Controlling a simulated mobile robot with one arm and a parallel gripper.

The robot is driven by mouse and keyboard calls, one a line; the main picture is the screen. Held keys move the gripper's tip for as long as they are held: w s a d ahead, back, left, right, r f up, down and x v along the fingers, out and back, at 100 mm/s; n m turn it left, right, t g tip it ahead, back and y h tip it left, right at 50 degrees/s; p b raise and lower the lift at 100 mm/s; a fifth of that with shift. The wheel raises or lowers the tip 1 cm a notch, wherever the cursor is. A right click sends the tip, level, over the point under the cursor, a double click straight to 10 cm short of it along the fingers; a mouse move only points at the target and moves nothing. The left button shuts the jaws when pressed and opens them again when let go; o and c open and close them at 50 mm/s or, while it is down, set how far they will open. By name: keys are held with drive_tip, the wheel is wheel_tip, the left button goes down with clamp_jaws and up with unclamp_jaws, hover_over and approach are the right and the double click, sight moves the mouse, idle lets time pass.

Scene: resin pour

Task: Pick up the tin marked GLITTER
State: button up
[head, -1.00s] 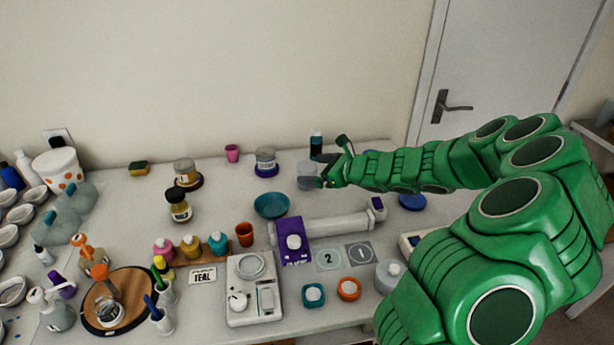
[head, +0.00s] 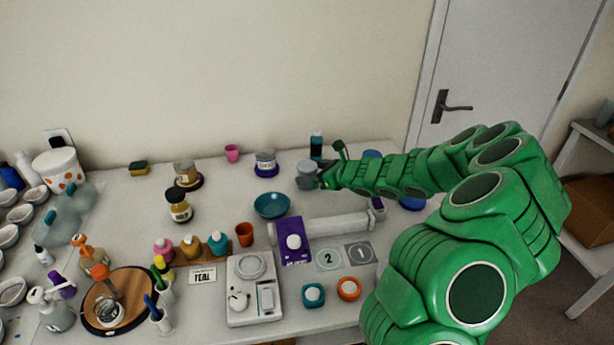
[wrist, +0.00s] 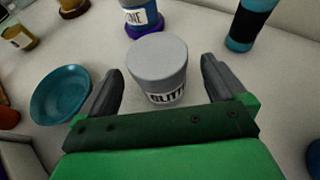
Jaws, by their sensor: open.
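The tin marked GLITTER (wrist: 157,72) is a grey, round, lidded tin standing upright on the table. Its label is partly readable in the wrist view, with its lower part close to the gripper's palm edge. In the head view the tin (head: 306,171) stands toward the back of the table, just left of my gripper (head: 325,175). In the wrist view my gripper (wrist: 160,82) is open, with one dark finger on each side of the tin. A gap shows between each finger and the tin.
A tin on a purple base (head: 265,163) stands just left of the GLITTER tin. A dark bottle with a blue band (head: 316,146) stands behind it. A teal bowl (head: 271,205) lies in front to the left. A long white roll (head: 335,225) lies nearer the front.

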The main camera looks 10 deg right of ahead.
sight(300, 163)
drive_tip(key=shift+x, duration=1.65)
drive_tip(key=shift+c, duration=0.2)
drive_tip(key=c, duration=1.1)
wheel_tip(300, 163, up, 4)
drive_tip(key=shift+s+f, duration=0.15)
drive_tip(key=shift+s, duration=0.05)
drive_tip(key=s+r, duration=0.9)
drive_tip(key=s, duration=0.4)
drive_tip(key=shift+s+r, duration=0.15)
drive_tip(key=shift+s, duration=0.25)
